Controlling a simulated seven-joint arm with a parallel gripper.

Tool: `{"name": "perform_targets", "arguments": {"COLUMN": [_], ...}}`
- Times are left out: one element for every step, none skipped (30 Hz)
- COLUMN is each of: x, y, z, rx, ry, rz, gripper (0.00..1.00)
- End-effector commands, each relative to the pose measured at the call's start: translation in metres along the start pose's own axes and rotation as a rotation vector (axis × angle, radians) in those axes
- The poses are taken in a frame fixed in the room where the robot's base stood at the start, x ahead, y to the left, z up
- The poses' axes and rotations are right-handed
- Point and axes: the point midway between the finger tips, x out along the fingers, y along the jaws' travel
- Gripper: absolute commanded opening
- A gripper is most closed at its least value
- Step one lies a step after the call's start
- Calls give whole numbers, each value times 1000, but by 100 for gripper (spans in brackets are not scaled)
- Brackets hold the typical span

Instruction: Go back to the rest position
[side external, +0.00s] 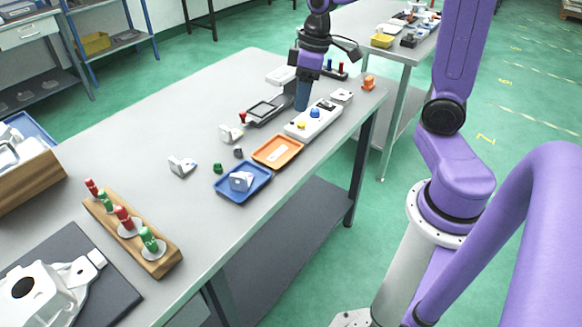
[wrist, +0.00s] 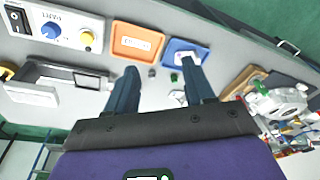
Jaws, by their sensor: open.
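My gripper (side external: 302,97) is over the far part of the grey table, beside the white control box, with its fingers pointing down. In the wrist view its two fingers (wrist: 159,68) are apart with nothing held between them. The blue tray (side external: 258,191) holds a white casting (side external: 241,181). The orange tray (side external: 264,154) next to it holds only a pale label. Two more pale castings lie loose on the table, one left of the trays (side external: 182,166) and one near the dark device (side external: 230,133).
The white control box (side external: 306,126) has a blue knob. A dark device (side external: 268,109) lies beside it. A wooden rack (side external: 160,262) with red and green handled pieces, a large casting (side external: 45,291) on a dark mat and a wooden bin (side external: 30,182) are nearer. The table's left middle is clear.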

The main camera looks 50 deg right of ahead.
Motion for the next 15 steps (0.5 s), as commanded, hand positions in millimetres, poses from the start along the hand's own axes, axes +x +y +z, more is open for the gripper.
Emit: {"name": "perform_targets", "arguments": {"x": [0, 1, 1, 1, 2, 2, 2, 2, 2, 2, 2, 2, 2, 2, 2], "y": [-22, -33, -47, -57, -67, -79, -88, -97, -108, -116, -122, -132, -138, -143, -150], "z": [4, 8, 13, 17, 21, 28, 33, 38, 46, 52, 59, 68, 75, 82, 90], "rx": [-49, -73, -105, -128, -154, -186, -209, -234, -265, -290, -315, -347, -371, -393, -424], "ry": [-12, -20, -30, -37, -44, -53, -60, -66, -75, -81, -87, -95, -101, -107, -113], "rz": [-7, -11, -15, -18, -20, -22, -23, -25, -26, -26, -26, -26, -26, -25, -24], "gripper": [53, 53, 53, 53, 53, 53, 53, 53, 53, 53, 53, 53, 53, 53, 53]}}
